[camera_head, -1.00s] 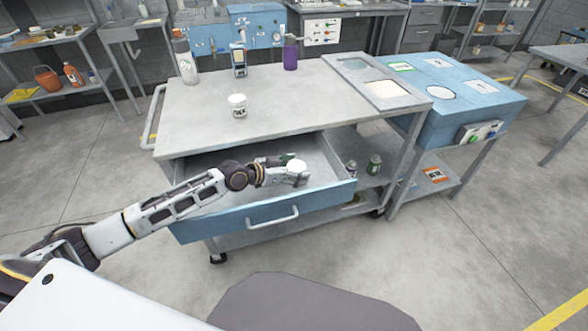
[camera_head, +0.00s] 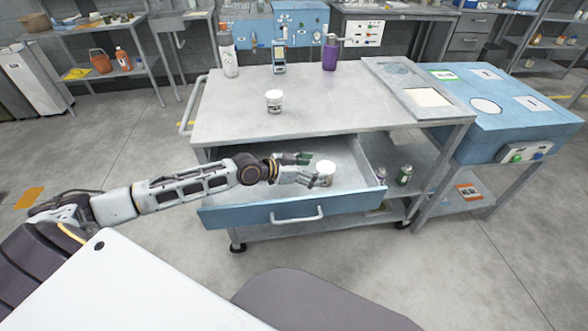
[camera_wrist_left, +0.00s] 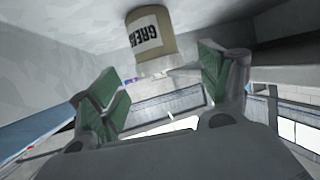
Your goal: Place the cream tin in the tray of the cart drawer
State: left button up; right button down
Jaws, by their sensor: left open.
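The cream tin (camera_head: 326,167), with a white lid, stands inside the open cart drawer, towards its right half. In the left wrist view the cream tin (camera_wrist_left: 152,33) appears upside down, with a white label and dark letters. My left gripper (camera_head: 306,170) is low in the drawer, just left of the tin. Its green-padded fingers are spread, and in the wrist view (camera_wrist_left: 160,85) the tin lies beyond the fingertips, apparently free of them. The drawer tray (camera_head: 345,153) is a bare grey floor with low walls. My right gripper is out of view.
A similar white-lidded tin (camera_head: 274,101) stands on the cart top (camera_head: 330,108). The blue drawer front (camera_head: 245,216) lies below my left forearm. A spray bottle (camera_head: 228,55), a handheld device (camera_head: 279,56) and a purple bottle (camera_head: 331,52) line the cart's back edge.

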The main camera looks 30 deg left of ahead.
pick_arm(q)
jog(key=shift+v, duration=2.05)
jog(key=v, duration=0.3)
jog(key=shift+d+b, duration=0.1)
jog(key=shift+b, duration=0.2)
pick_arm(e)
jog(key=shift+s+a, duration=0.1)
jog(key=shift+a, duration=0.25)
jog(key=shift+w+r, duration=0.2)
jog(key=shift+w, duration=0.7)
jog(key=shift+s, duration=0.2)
